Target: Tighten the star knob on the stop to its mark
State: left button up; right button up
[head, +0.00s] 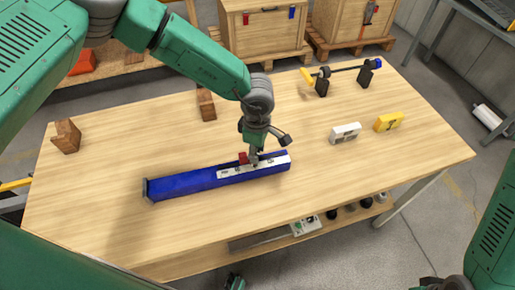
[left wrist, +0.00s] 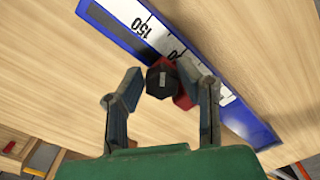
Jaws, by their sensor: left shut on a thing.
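A blue rail (head: 185,184) lies on the wooden table with a white scale strip (head: 274,163) along its right part. A red stop (head: 243,158) sits on the rail beside the strip. In the left wrist view the red stop (left wrist: 186,86) shows behind a dark star knob (left wrist: 160,79) with a small pale mark on its end. My left gripper (head: 254,154) is down at the stop. Any mark on the stop is hidden or too small to read.
Wooden blocks (head: 66,136) (head: 206,104) stand on the table's left and back. A white device (head: 345,133), a yellow device (head: 388,122) and a bar on black stands (head: 343,69) are at the right. The table front is clear.

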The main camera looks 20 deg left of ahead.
pick_arm(q)
jog(key=shift+m, duration=0.6)
jog(key=o, duration=1.1)
jog(key=shift+w, duration=0.1)
jog(key=shift+o, duration=0.2)
notch_tip(320, 180, up, 12)
jog(key=shift+f, duration=0.1)
